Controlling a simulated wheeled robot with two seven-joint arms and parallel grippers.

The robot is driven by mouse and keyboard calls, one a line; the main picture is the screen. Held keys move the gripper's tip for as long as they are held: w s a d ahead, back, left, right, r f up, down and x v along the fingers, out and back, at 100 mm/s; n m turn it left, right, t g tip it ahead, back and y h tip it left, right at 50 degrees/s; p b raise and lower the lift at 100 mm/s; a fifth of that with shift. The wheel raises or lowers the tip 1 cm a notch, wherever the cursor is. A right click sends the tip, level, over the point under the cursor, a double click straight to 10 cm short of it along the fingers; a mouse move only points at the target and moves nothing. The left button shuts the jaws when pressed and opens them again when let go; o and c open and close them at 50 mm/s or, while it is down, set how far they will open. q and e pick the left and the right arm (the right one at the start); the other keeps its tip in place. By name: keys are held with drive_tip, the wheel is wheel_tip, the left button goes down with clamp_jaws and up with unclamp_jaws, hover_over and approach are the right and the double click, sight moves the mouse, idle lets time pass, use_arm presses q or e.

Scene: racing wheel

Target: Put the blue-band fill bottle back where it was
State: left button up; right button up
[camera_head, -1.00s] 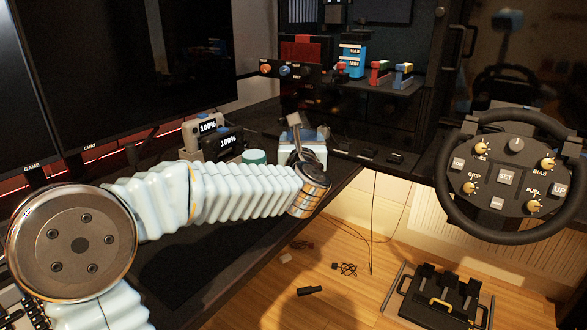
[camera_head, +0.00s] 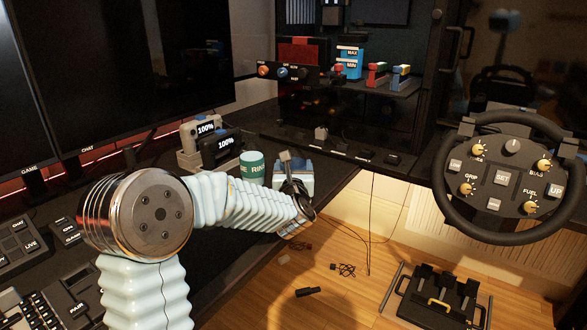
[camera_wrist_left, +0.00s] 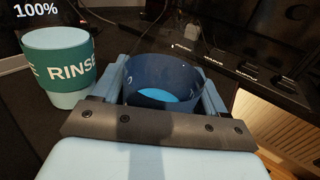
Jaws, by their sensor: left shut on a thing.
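The blue-band fill bottle (camera_wrist_left: 150,72) is in the left wrist view, an open-topped round vessel with a dark blue band and light blue inside. My left gripper (camera_wrist_left: 163,92) is shut on it, with one finger on each side. In the head view my left gripper (camera_head: 292,172) is low over the right end of the black desk, just right of the green-band RINSE bottle. The bottle's underside is hidden, so I cannot tell whether it touches the desk. My right gripper is not in view.
The RINSE bottle (camera_head: 252,166) stands close left of the held bottle; it also shows in the left wrist view (camera_wrist_left: 60,68). Two 100% displays (camera_head: 222,145) stand behind it. A MAX/MIN reservoir (camera_head: 350,62) is on the back shelf. The steering wheel (camera_head: 510,177) is at right.

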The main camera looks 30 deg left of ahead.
use_arm(q)
drive_tip(key=shift+f+b, duration=0.2)
drive_tip(key=shift+b, duration=0.1)
drive_tip(key=o, duration=1.3)
drive_tip(key=shift+r, duration=0.1)
drive_tip(key=shift+r+p, duration=0.15)
drive_tip(key=shift+p, duration=0.15)
drive_tip(key=b+v, duration=0.2)
drive_tip(key=v, duration=0.9)
drive_tip(key=shift+s+d, duration=0.25)
drive_tip(key=shift+s, duration=0.2)
